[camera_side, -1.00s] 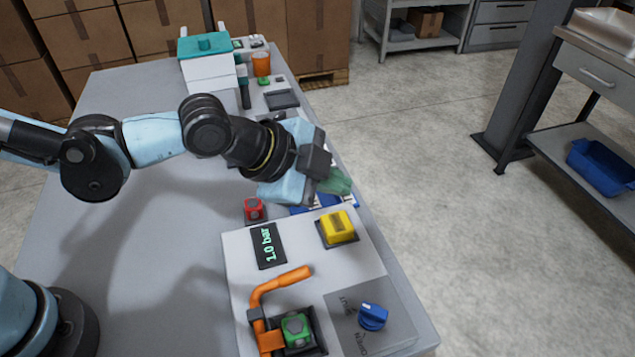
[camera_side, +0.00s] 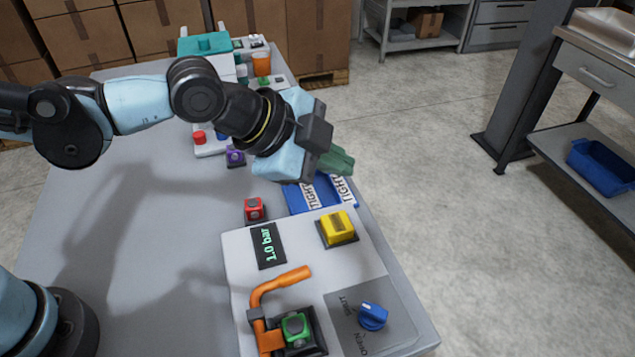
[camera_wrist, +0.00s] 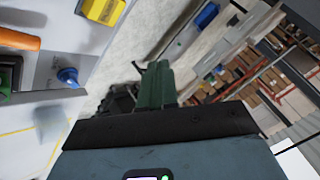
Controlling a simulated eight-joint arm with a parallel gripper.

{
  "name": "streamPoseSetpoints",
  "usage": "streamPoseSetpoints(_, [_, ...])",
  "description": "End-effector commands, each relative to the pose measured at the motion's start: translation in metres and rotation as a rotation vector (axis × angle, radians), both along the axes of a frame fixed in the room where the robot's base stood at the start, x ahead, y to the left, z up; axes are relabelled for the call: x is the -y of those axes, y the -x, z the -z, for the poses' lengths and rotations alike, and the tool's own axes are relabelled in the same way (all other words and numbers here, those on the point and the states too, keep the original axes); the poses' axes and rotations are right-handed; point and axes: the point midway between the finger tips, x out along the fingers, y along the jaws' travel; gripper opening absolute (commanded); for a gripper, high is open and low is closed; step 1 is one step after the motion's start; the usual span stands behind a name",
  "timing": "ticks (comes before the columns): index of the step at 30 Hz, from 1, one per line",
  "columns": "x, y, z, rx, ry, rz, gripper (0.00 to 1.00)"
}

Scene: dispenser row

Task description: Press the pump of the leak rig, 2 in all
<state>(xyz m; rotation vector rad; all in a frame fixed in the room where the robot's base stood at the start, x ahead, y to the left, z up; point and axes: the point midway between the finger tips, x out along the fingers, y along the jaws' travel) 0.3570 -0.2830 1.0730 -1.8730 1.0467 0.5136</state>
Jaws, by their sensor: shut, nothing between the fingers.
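The leak rig (camera_side: 235,275) is a pale panel at the near end of the table. Its yellow pump button (camera_side: 337,227) sits on a dark base at the far right of the panel and also shows in the wrist view (camera_wrist: 104,10). Its display (camera_side: 268,246) reads 1.0 bar. An orange lever clamp (camera_side: 288,280) stands at a green block (camera_side: 296,327) in a dark nest. A blue knob (camera_side: 372,316) is beside the words SHUT and OPEN. My gripper (camera_side: 340,161), with green fingers together and empty, is above and beyond the pump, apart from it; the fingers also show in the wrist view (camera_wrist: 157,85).
A red block (camera_side: 255,209) and a purple block (camera_side: 235,157) are on the table. A teal-topped white machine (camera_side: 207,62) stands at the far end. The table's left side is clear.

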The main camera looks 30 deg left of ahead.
Motion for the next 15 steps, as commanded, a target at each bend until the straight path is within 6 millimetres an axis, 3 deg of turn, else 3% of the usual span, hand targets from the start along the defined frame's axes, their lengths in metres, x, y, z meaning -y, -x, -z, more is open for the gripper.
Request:
streamPoseSetpoints(8, [0.000,0.000,0.007,0.000,0.000,0.000,0.00])
streamPoseSetpoints(15, [0.000,0.000,0.035,0.000,0.000,0.000,0.00])
